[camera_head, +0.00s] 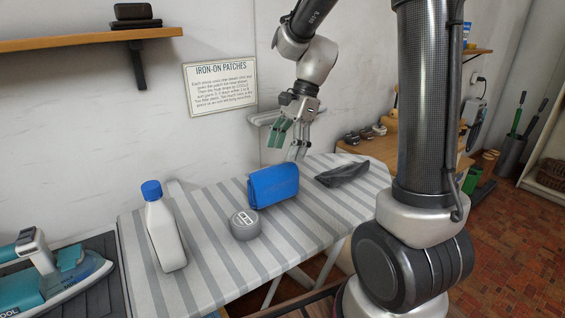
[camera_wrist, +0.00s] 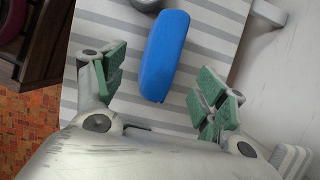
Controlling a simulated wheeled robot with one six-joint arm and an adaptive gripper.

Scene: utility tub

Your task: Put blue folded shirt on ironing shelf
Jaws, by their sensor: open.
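The blue folded shirt (camera_head: 273,185) lies on the striped ironing board (camera_head: 217,277), near the middle of its length. It also shows in the wrist view (camera_wrist: 165,55), as a narrow blue bundle ahead of the fingers. My gripper (camera_head: 288,141) is open and empty, above and behind the shirt on the wall side. In the wrist view its green-padded fingers (camera_wrist: 162,85) are spread, with the shirt's near end between them in the picture and no visible contact. A wooden wall shelf (camera_head: 60,41) is at upper left; which shelf is the ironing shelf is unclear.
A grey round tin (camera_head: 244,225) stands beside the shirt, and a white bottle with a blue cap (camera_head: 163,228) is further left. A dark cloth (camera_head: 342,174) lies to the right. A teal iron (camera_head: 60,280) rests at lower left. A small grey ledge (camera_head: 265,119) is behind my gripper.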

